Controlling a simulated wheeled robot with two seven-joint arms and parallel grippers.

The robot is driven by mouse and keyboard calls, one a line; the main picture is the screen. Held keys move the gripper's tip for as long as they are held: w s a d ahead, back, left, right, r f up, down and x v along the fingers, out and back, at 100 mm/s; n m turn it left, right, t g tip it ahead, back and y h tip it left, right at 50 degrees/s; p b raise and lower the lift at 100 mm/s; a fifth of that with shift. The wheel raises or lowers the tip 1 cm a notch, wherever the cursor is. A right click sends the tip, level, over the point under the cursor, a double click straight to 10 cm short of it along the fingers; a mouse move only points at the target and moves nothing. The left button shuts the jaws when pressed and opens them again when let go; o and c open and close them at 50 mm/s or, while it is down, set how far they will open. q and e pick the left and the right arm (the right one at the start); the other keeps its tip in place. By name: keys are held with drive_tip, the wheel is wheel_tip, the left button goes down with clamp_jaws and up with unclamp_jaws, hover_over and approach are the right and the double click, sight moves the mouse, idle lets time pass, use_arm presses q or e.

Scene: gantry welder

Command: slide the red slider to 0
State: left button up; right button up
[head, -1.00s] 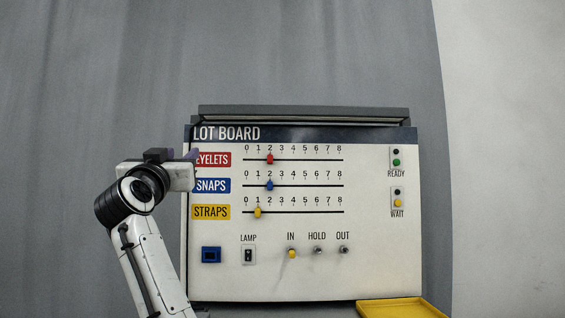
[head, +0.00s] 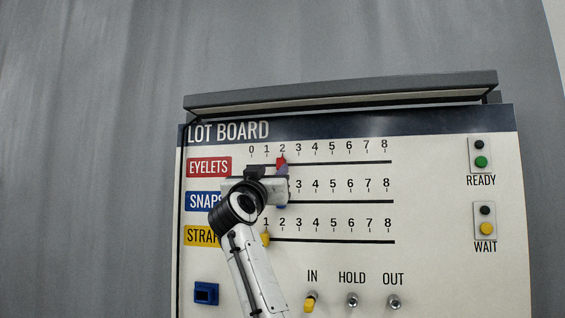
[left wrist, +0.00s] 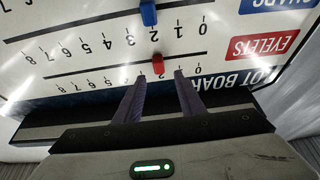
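The red slider (head: 281,160) stands at 2 on the top EYELETS scale of the lot board (head: 450,265). In the left wrist view, which shows the board upside down, the red slider (left wrist: 158,64) lies in line with the gap between my fingertips, just beyond them. My left gripper (left wrist: 159,76) is open, with a finger to either side of that gap and nothing held. In the head view my left gripper (head: 283,172) is just below the red slider and covers part of the board. Contact cannot be told. My right gripper is not in view.
The blue slider (left wrist: 148,13) stands at 2 on the SNAPS scale, mostly hidden behind my gripper in the head view. The yellow slider (head: 265,239) is near 1 on STRAPS. Toggles (head: 352,299) sit below. READY (head: 480,153) and WAIT (head: 485,220) panels are at right.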

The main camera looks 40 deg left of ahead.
sight(280, 164)
use_arm(q)
drive_tip(key=p+x, duration=0.1)
drive_tip(key=x, duration=0.5)
drive_tip(key=shift+d+p, duration=0.1)
drive_tip(key=shift+p, duration=0.3)
drive_tip(key=shift+w+a, duration=0.25)
drive_tip(key=shift+w, duration=0.2)
clamp_jaws()
